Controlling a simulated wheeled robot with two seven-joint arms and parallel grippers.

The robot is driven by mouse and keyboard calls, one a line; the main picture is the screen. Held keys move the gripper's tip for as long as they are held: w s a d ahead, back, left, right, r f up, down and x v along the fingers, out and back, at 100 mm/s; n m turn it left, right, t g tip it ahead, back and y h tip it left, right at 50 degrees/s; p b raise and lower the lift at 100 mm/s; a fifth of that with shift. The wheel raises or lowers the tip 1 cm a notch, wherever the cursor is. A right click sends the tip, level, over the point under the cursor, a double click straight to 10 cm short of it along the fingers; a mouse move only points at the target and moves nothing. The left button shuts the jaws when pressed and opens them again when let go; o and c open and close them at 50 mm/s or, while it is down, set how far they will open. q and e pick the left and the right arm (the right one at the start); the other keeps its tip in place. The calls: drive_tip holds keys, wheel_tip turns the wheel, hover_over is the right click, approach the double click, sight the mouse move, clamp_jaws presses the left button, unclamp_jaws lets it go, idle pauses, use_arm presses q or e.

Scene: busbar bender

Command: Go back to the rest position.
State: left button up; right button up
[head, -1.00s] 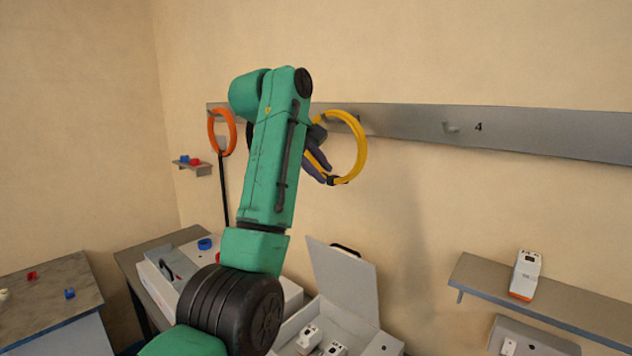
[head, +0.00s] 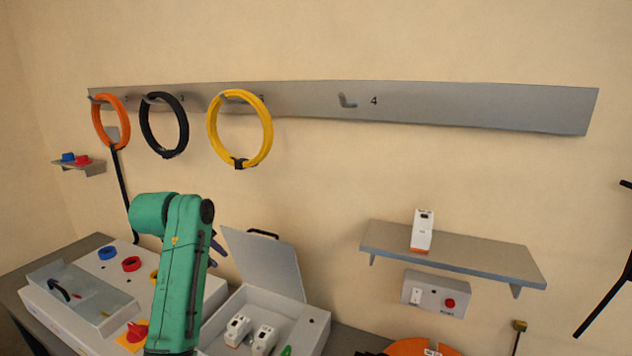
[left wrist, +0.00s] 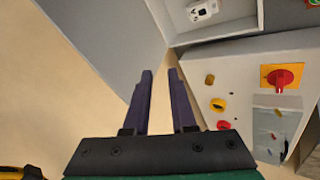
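My left gripper (left wrist: 160,100) shows in the left wrist view with its two dark fingers apart and nothing between them. In the head view the left gripper (head: 217,246) is mostly hidden behind my green left arm, below the wall rail and near the open box lid. A yellow ring (head: 268,130), a black ring (head: 184,130) and an orange ring (head: 98,130) hang on the rail's hooks, clear of the gripper. My right gripper is not in view.
The grey wall rail (head: 470,107) has an empty hook (head: 347,100) marked 4. An open white box (head: 312,328) with a raised lid (head: 265,262) stands near my arm. Beside it is a control panel (head: 65,318). A wall shelf (head: 460,258) bears a white device (head: 422,231).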

use_arm(q)
drive_tip(key=s+a+f+m+g+y, duration=0.1)
drive_tip(key=s+f+m, duration=0.2)
drive_tip(key=s+f, duration=0.45)
drive_tip(key=s+f+m+g, duration=0.15)
drive_tip(key=s+f, duration=0.35)
drive_tip(key=f, duration=0.6)
drive_tip(key=s+f+m, duration=0.1)
drive_tip(key=s, duration=0.3)
drive_tip(key=s+f+m, duration=0.2)
drive_tip(key=s, duration=0.2)
drive_tip(key=s+d+f+m, duration=0.1)
drive_tip(key=s+f, duration=0.1)
drive_tip(key=s, duration=0.2)
drive_tip(key=shift+f+m, duration=0.2)
drive_tip(key=shift+m, duration=0.05)
drive_tip(key=s+d+f+m, duration=0.1)
drive_tip(key=s+m, duration=0.2)
drive_tip(key=s, duration=0.5)
wheel_tip(320, 180, down, 24)
drive_tip(key=s+f+g+b, duration=0.1)
drive_tip(key=s+g+b, duration=0.1)
drive_tip(key=s+a+f+g+b, duration=0.1)
drive_tip(key=s+a+f, duration=0.2)
drive_tip(key=s+f, duration=1.3)
drive_tip(key=shift+s+f+b, duration=0.25)
drive_tip(key=shift+s+b, duration=0.15)
